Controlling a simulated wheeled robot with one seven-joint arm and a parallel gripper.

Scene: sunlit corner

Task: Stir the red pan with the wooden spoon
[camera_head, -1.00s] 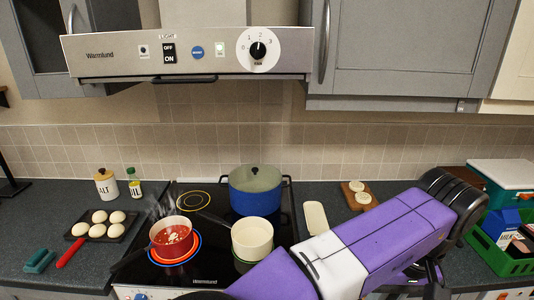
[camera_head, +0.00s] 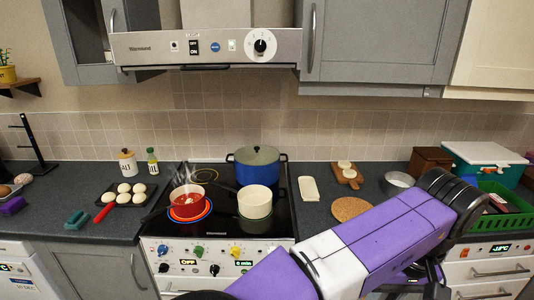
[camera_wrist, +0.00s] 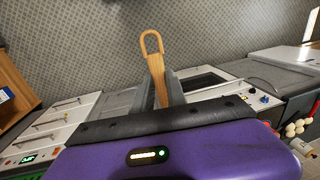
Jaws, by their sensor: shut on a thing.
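In the head view my purple and white arm reaches across the lower right. My gripper and the spoon do not show clearly there, and they are well apart from the pan.
A cream pot (camera_head: 255,204) stands right of the red pan, and a blue pot (camera_head: 256,166) is behind it. A cork mat (camera_head: 351,209), a metal bowl (camera_head: 397,182) and a green crate (camera_head: 505,222) are on the right.

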